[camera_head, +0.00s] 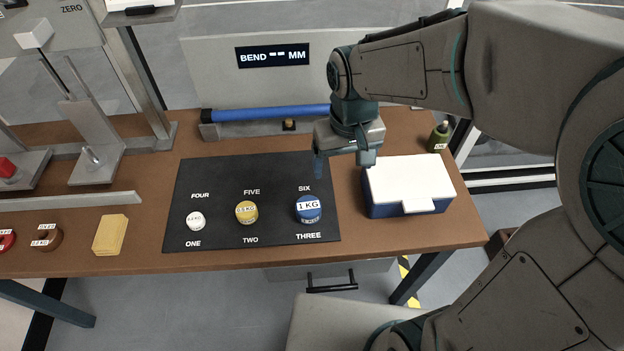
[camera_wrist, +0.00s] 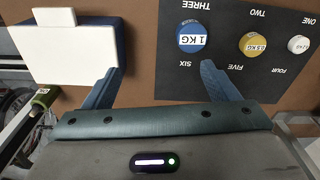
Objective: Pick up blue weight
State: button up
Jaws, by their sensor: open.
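The blue weight (camera_head: 308,209), labelled 1 KG, stands upright on the black mat (camera_head: 272,176) between the words SIX and THREE. It also shows in the wrist view (camera_wrist: 192,37), ahead of the fingers and roughly between their lines. My gripper (camera_head: 343,160) is above the mat's right edge and the white-topped box, behind the weight and apart from it. In the wrist view my gripper (camera_wrist: 157,82) has its two blue fingers spread wide with nothing between them.
A yellow weight (camera_head: 246,212) and a white weight (camera_head: 195,221) stand left on the mat. A white-lidded blue box (camera_head: 410,184) sits close right of my gripper. A blue tube (camera_head: 270,113) lies behind.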

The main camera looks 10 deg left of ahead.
jog(key=a+f+n, duration=0.1)
jog(key=a+f, duration=0.3)
jog(key=a, duration=0.2)
jog(key=b, duration=0.1)
send_over(308, 205)
jog(key=shift+g, duration=0.3)
jog(key=f, duration=0.7)
jog(key=shift+w+d+f, duration=0.1)
jog(key=shift+d+f, duration=0.1)
jog(key=shift+d, duration=0.2)
jog(key=shift+a+f, duration=0.2)
jog(key=shift+f, duration=1.3)
jog(key=shift+a+f, duration=0.15)
jog(key=shift+f, duration=1.35)
jog(key=shift+r, duration=0.1)
grip_shut()
